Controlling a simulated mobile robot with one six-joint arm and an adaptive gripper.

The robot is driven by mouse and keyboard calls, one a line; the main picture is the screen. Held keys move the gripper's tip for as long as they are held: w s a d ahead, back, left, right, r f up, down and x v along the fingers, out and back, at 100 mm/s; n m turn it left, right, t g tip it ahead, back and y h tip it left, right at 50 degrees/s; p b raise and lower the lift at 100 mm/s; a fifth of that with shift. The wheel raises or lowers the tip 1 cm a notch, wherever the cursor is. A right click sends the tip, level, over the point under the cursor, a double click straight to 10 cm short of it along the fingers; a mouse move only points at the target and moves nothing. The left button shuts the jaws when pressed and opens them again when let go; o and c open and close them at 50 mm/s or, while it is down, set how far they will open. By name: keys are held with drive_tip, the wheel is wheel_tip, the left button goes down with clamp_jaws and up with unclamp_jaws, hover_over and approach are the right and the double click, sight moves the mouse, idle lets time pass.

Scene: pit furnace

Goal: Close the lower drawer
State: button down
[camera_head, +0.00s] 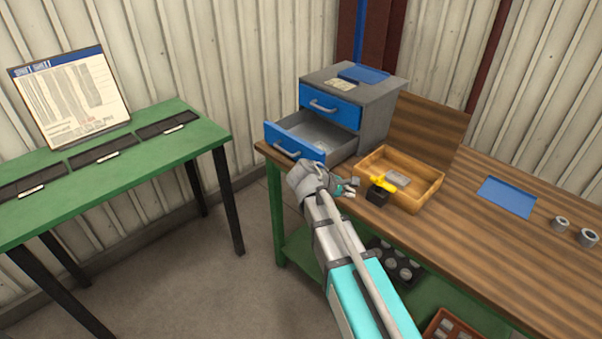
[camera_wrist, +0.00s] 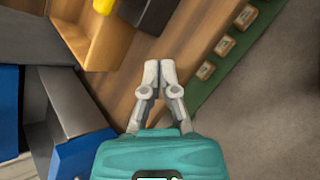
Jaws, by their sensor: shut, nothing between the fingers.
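The lower drawer (camera_head: 290,148) of the small grey cabinet (camera_head: 377,114) has a blue front with a metal handle and is pulled out, its grey inside showing. The upper drawer (camera_head: 330,106) is shut. My gripper (camera_head: 349,189) is over the workbench's front edge, to the right of the lower drawer's front and apart from it. In the wrist view my gripper (camera_wrist: 158,76) is shut and empty, its fingertips together above the bench wood.
A wooden tray (camera_head: 432,184) with a grey block stands right of the cabinet. A black and yellow object (camera_head: 379,189) sits near my gripper. A blue mat (camera_head: 507,197) and two metal rings lie farther right. A green table (camera_head: 110,165) stands left, with open floor between.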

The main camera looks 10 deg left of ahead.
drive_tip(key=w+a+f+n+t+h+b, duration=0.1)
drive_tip(key=w+a+n+t+b, duration=0.15)
drive_tip(key=a, duration=0.35)
drive_tip(key=w+a+f+n+t+h+b, duration=0.1)
drive_tip(key=a+n+t+b, duration=0.1)
drive_tip(key=a+n+b, duration=0.3)
drive_tip(key=n+t+b, duration=0.3)
drive_tip(key=n+t, duration=0.1)
drive_tip(key=n, duration=0.1)
approach(305, 157)
drive_tip(key=v, duration=0.6)
drive_tip(key=shift+s+d, duration=0.15)
drive_tip(key=shift+s, duration=0.15)
drive_tip(key=shift+w+d+f, duration=0.1)
drive_tip(key=x, duration=1.3)
drive_tip(key=shift+w+d, duration=0.15)
drive_tip(key=shift+w, duration=0.2)
drive_tip(key=shift+w, duration=0.1)
